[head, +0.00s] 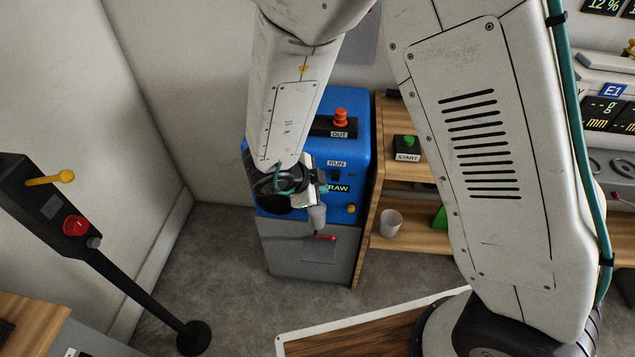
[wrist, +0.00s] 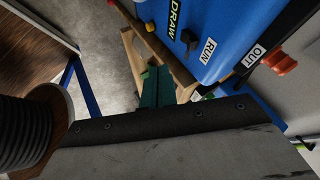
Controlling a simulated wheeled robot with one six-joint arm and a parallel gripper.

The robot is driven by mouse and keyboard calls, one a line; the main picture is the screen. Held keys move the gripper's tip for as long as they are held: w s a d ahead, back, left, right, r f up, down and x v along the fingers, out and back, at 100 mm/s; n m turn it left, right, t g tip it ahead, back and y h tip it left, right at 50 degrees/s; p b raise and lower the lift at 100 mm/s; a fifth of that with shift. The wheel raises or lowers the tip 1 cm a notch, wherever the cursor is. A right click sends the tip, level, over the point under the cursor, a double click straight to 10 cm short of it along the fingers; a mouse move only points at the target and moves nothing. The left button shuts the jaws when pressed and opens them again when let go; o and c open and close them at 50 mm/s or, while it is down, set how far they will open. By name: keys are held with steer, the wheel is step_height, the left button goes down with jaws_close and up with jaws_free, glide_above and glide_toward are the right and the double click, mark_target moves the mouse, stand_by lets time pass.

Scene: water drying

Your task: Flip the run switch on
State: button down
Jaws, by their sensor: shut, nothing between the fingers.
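The blue machine (head: 345,115) stands against the wall, with a RUN label (head: 336,163) on its front face. The small black run switch (head: 337,175) is just under that label in the head view. In the wrist view the black switch (wrist: 188,38) sticks out from the blue face beside the RUN label (wrist: 208,50). My gripper (head: 323,188) is in front of the machine, low and left of the switch, and hides part of the DRAW label. Its teal fingers also show in the wrist view (wrist: 155,88), shut, empty and apart from the switch.
A red knob (head: 341,117) sits by the OUT label. A wooden shelf to the right holds a green START button (head: 408,141) and a white cup (head: 391,223). A black post with a red button (head: 75,225) stands left. Floor in front of the machine is clear.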

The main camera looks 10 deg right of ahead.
mark_target(339, 174)
steer(key=w+d+f, duration=0.4)
steer(key=w, duration=0.1)
steer(key=shift+w+d, duration=0.4)
steer(key=shift+w+d+r, duration=0.1)
steer(key=shift+w, duration=0.2)
steer(key=shift+r, duration=0.8)
